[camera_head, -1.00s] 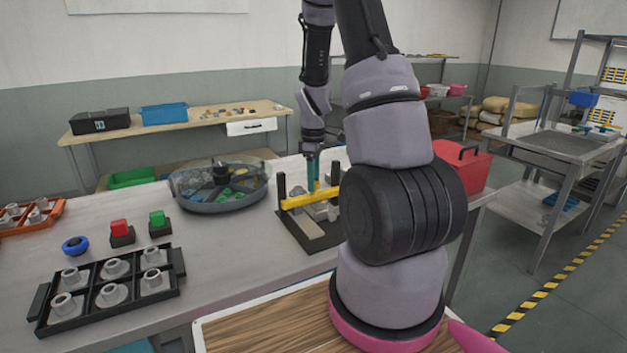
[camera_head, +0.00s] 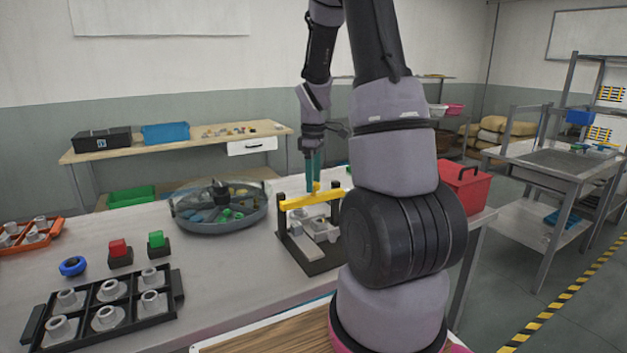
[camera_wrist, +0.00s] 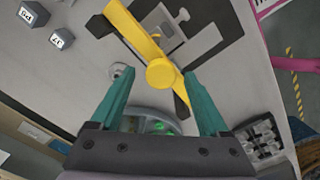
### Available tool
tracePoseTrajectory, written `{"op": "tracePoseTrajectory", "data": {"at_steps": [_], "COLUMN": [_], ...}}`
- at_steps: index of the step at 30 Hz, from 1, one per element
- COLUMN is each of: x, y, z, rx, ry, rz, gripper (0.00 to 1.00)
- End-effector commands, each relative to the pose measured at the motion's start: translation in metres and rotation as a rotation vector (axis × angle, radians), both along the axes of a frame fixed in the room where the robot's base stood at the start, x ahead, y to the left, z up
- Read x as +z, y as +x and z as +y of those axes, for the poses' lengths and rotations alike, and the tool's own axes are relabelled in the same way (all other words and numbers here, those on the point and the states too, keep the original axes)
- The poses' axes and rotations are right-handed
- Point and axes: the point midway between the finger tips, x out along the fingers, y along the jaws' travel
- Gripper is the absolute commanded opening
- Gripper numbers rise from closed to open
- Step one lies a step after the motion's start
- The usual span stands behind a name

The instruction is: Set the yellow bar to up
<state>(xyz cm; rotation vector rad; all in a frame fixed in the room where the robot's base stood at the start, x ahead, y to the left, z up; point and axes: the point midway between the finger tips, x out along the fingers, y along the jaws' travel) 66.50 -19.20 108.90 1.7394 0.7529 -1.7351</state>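The yellow bar (camera_head: 312,200) lies across two black posts of a small fixture on the table, nearly level with a slight tilt. In the wrist view the bar (camera_wrist: 136,33) runs diagonally, with a round yellow knob (camera_wrist: 160,74) on it. My gripper (camera_head: 314,186) points down from above at the bar. In the wrist view its teal fingers (camera_wrist: 158,80) are apart, with the knob between their tips. A gap shows on the left; I cannot tell whether the right tip touches. My arm hides part of the fixture's right side.
The fixture's dark base (camera_head: 318,266) holds grey metal parts under the bar. A round grey tray (camera_head: 220,228) stands to the left, with red (camera_head: 119,249) and green (camera_head: 157,241) buttons and a black rack (camera_head: 135,321) nearer. A red box (camera_head: 466,190) stands right.

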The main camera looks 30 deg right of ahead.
Motion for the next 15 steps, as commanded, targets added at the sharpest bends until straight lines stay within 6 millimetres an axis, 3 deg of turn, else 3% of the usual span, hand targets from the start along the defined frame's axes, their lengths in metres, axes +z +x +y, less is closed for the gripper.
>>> {"op": "tracePoseTrajectory", "data": {"at_steps": [8,15], "x": [0.008,0.053], "y": [0.0,0.001], "z": [0.0,0.0], "rx": [0.001,0.0], "ry": [0.0,-0.001], "rz": [-0.001,-0.005], "gripper": [0.79,0.79]}}
